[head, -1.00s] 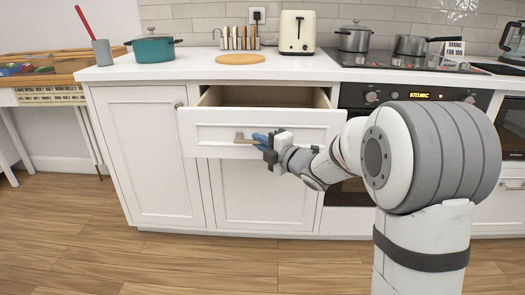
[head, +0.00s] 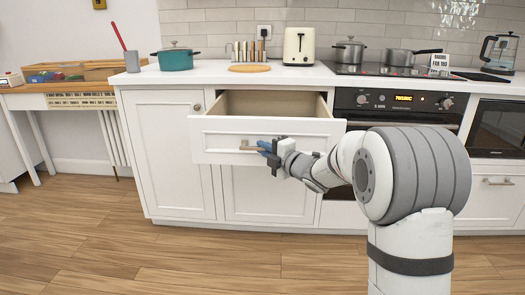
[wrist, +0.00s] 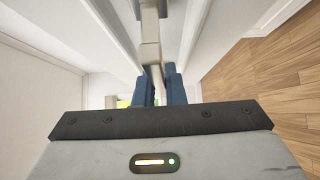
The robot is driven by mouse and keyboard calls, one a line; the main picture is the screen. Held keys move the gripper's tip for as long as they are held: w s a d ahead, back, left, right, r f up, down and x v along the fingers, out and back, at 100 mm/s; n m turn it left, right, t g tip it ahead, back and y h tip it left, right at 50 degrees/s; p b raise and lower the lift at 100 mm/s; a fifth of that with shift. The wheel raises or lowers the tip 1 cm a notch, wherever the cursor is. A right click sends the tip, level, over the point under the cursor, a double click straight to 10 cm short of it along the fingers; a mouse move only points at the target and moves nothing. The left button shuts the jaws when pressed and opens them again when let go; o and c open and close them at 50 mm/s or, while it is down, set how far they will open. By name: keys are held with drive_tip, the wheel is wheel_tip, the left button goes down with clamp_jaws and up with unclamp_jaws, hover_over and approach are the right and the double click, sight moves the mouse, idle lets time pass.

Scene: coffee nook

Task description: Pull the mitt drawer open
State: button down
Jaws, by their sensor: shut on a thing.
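The white mitt drawer (head: 225,142) stands pulled well out from the cabinet below the counter in the head view. Its wooden inside shows, and no contents can be made out there. Its bar handle (head: 247,147) is on the front panel. My gripper (head: 267,147) is at the right part of the handle, its blue fingers shut on it. In the wrist view the blue fingers (wrist: 160,88) close around the pale handle (wrist: 150,52).
A closed cabinet door (head: 170,155) is left of the drawer. The oven (head: 395,105) is to the right, partly behind my arm. The wooden floor (head: 150,260) in front is clear.

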drive_tip(key=c, duration=1.5)
unclamp_jaws()
drive_tip(key=shift+d, duration=0.1)
drive_tip(key=shift+s+d, duration=0.25)
drive_tip(key=shift+s, duration=0.05)
drive_tip(key=p+v, duration=0.2)
drive_tip(key=v, duration=0.5)
drive_tip(key=shift+a, duration=0.1)
